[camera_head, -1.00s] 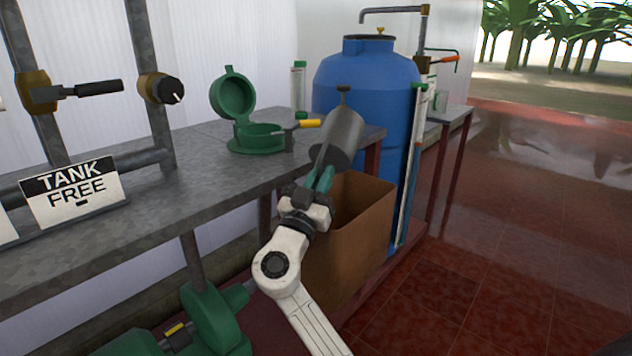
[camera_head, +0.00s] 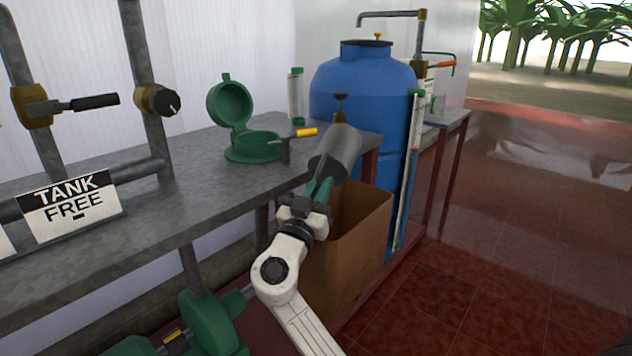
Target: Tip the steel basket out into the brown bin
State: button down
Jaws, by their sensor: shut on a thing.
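The steel basket (camera_head: 338,152) is a grey cylinder with a small brass-coloured knob on its upper side. It is held tilted above the back part of the brown bin. My gripper (camera_head: 322,189), with green fingers, is shut on the basket's near side. The brown bin (camera_head: 345,258) is an open-topped box standing below and to the right of the bench edge. Its inside is partly visible and shadowed, and its far left rim is hidden by my gripper and the basket. I cannot see into the basket.
A green housing (camera_head: 252,145) with its lid open stands on the grey bench (camera_head: 150,215), left of the basket. A yellow-handled valve (camera_head: 300,134) sits close beside the basket. A blue tank (camera_head: 365,90) stands behind the bin. The red tiled floor (camera_head: 490,270) is clear to the right.

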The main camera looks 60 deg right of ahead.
jog(key=r+y+p, duration=0.1)
jog(key=y+p, duration=0.1)
jog(key=p, duration=0.3)
jog(key=s+r+g+y+p, duration=0.1)
jog(key=r+y+p, duration=0.1)
jog(key=p, duration=0.3)
jog(key=r+y+p, duration=0.1)
jog(key=r+p, duration=0.1)
jog(key=p, duration=0.3)
jog(key=shift+s+d+r+y+p, duration=0.1)
jog(key=shift+s+d+y+p, duration=0.2)
jog(key=shift+d+y, duration=0.1)
jog(key=shift+a, duration=0.1)
jog(key=r+y+p, duration=0.1)
jog(key=y+p, duration=0.1)
jog(key=p, duration=0.3)
jog(key=d+r+y+p, duration=0.1)
jog(key=r+y+p, duration=0.1)
jog(key=p, duration=0.4)
jog(key=r+y+p, duration=0.1)
jog(key=y+p, duration=0.1)
jog(key=p, duration=0.3)
jog(key=shift+w+d+r+y+p, duration=0.1)
jog(key=shift+d+r+y+p, duration=0.2)
jog(key=shift+r+y, duration=0.1)
jog(key=shift+p, duration=0.3)
jog(key=shift+f, duration=0.15)
